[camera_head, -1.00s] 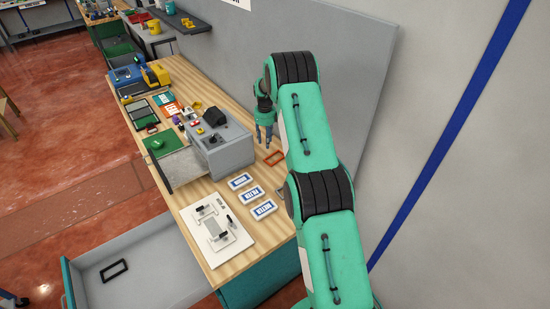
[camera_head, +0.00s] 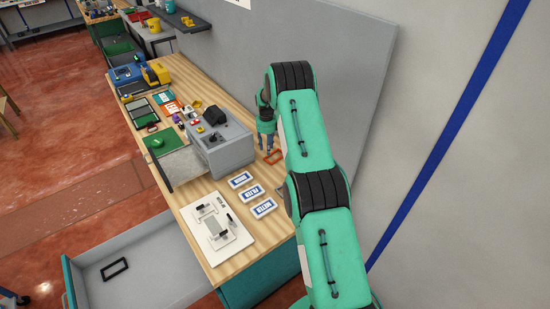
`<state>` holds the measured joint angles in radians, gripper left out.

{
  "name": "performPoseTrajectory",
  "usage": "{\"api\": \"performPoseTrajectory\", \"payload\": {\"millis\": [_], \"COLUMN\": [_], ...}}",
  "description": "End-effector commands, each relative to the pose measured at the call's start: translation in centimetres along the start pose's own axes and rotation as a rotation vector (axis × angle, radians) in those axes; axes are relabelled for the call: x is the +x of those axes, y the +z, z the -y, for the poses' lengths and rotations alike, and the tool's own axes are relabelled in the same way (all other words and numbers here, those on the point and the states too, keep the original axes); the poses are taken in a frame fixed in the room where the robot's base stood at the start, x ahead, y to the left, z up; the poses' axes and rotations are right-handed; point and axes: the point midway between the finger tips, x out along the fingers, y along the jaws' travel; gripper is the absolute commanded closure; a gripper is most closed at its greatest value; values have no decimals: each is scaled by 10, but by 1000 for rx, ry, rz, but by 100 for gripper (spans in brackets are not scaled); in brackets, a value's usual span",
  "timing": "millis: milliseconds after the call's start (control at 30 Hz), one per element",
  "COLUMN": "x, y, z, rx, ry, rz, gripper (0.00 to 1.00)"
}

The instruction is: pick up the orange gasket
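The orange gasket (camera_head: 273,157), a thin rectangular frame, lies flat on the wooden bench near its back edge, just left of my arm. My gripper (camera_head: 266,149) points down just behind the gasket, close to it. Its two fingers look parted, with nothing visible between them. At this size I cannot tell whether the fingertips touch the gasket or the bench.
A grey machine (camera_head: 218,140) stands left of my gripper. Several blue-and-white labelled blocks (camera_head: 264,208) and a white fixture plate (camera_head: 216,226) lie nearer. An open drawer (camera_head: 170,275) holds a black frame (camera_head: 114,269). A grey panel (camera_head: 345,60) rises behind the bench.

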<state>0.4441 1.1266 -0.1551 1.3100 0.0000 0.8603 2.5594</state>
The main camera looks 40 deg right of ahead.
Motion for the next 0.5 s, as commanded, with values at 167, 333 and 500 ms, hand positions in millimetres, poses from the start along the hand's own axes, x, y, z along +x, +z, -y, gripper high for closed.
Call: {"api": "performPoseTrajectory", "payload": {"millis": [167,333,500], "x": [26,37,40], "y": [0,0,0], "z": [0,0,0], "rx": [0,0,0], "ry": [1,0,0], "rz": [-1,0,0], "gripper": [65,65,65]}}
